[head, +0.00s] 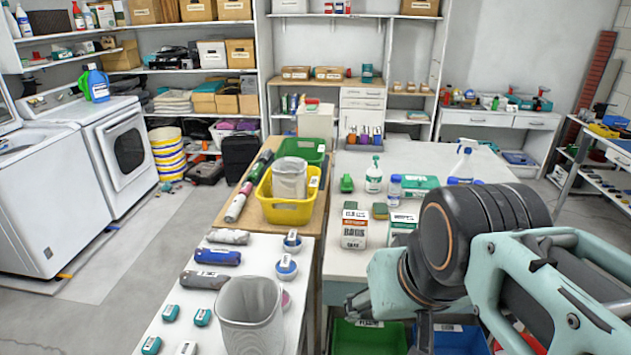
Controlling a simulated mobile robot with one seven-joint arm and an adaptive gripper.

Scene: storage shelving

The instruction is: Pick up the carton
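A white carton with dark and orange print (354,230) stands upright on the near edge of the white table, left of my arm. A second white box with a green label (402,222) stands just right of it, partly hidden by my arm. I cannot tell for sure which of the two is the carton. My arm fills the lower right. A dark part of my gripper (424,332) shows below the wrist, right of and nearer than the carton, apart from it. Its fingertips are not clearly visible, so its opening is unclear.
Bottles, a blue-capped jar (394,188) and small green boxes stand behind the carton. A yellow bin (290,211) sits on the wooden table to the left. A grey waste bin (250,325) stands on the nearer white table. Green and blue crates (368,338) lie low beneath my arm.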

